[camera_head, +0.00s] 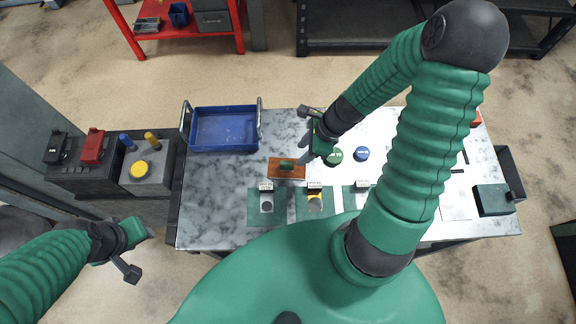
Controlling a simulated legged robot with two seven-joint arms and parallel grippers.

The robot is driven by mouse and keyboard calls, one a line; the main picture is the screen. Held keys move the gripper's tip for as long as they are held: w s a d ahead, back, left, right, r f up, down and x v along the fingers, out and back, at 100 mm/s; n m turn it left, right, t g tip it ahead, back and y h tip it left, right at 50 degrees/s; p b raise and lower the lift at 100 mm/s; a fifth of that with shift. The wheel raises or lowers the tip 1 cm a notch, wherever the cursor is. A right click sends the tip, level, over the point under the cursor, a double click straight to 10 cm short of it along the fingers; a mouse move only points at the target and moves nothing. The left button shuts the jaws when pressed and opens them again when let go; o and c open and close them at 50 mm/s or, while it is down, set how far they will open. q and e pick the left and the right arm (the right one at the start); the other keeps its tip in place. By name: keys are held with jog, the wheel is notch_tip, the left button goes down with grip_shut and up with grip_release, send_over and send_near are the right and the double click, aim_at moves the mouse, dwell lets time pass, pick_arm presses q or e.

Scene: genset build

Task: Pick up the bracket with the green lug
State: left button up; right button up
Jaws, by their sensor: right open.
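A small green lug (286,164) shows on a flat orange-brown piece (274,172) on the marbled table, left of its middle. This looks like the bracket with the green lug, but its exact shape is too small to tell. My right gripper (303,158) is open, just to the right of the green lug and close to it. I cannot tell whether its fingers touch the piece. My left gripper (148,234) is off the table's left front side, far from the bracket, and its finger opening is unclear.
A blue tray (225,149) with raised handles stands at the table's back left. Green mats (280,214) with small parts lie in front of the bracket. Round green (334,156) and blue (362,153) pieces lie to the right. A dark green box (492,200) sits at the right edge.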

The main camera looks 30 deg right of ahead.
aim_at(289, 162)
jog(key=x, duration=0.4)
jog(key=shift+w+f, duration=0.1)
jog(key=shift+w, duration=0.1)
jog(key=a+f, duration=0.1)
jog(key=w+a+f, duration=0.1)
jog(key=shift+a+f, duration=0.1)
jog(key=shift+a, duration=0.3)
jog(key=x, duration=0.2)
jog(key=shift+a+f, duration=0.15)
jog(key=shift+f, duration=0.15)
jog(key=shift+w+d+f, duration=0.1)
jog(key=shift+d+f, duration=0.1)
jog(key=shift+f, duration=0.1)
jog(key=shift+d+f, duration=0.15)
jog(key=shift+d, duration=0.5)
jog(key=shift+c, duration=2.6)
jog(key=shift+a, duration=0.45)
grip_shut()
jog(key=shift+a, duration=0.1)
pick_arm(q)
jog(key=shift+w+a+f, duration=0.25)
jog(key=shift+a+f, duration=0.15)
jog(key=shift+a, duration=0.25)
pick_arm(e)
jog(key=shift+w, duration=0.1)
pick_arm(q)
jog(key=shift+d, duration=0.1)
